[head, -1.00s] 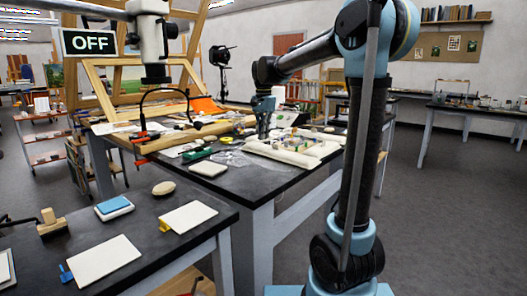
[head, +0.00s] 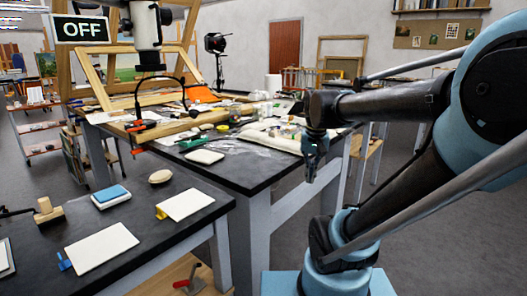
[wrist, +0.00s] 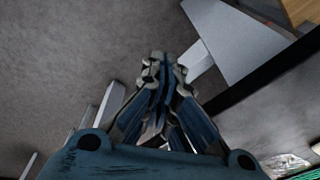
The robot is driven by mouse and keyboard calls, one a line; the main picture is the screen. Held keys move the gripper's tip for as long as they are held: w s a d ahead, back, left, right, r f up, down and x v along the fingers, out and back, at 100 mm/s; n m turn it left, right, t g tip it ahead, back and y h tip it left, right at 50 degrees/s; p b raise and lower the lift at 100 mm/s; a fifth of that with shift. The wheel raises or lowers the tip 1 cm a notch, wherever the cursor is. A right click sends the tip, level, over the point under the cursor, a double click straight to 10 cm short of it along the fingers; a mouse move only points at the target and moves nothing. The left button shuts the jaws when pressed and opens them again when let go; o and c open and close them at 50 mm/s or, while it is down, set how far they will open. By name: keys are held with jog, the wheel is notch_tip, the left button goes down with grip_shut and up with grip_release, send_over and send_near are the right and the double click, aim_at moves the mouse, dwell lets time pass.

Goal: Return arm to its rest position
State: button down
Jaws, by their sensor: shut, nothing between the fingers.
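My gripper (head: 311,168) hangs pointing down at the end of my arm, just off the right edge of the black worktable (head: 240,172) in the head view. Its fingers are together and hold nothing. In the wrist view my gripper (wrist: 160,75) is closed over bare grey floor, with a pale table leg (wrist: 197,57) near its tips. My arm is bent, with its elbow at the upper right and its forearm reaching left to the gripper.
A wooden easel frame (head: 100,85) stands behind. A nearer black table (head: 150,222) holds white cards. Grey floor (head: 420,245) is open at the right.

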jog(key=s+d+f+n, duration=0.2)
jog(key=s+d+f, duration=0.1)
jog(key=s+f, duration=0.6)
jog(key=shift+d+f+t, duration=0.2)
jog(key=shift+f+t, duration=0.1)
jog(key=shift+f, duration=0.6)
jog(key=shift+w+f, duration=0.2)
jog(key=shift+w, duration=0.25)
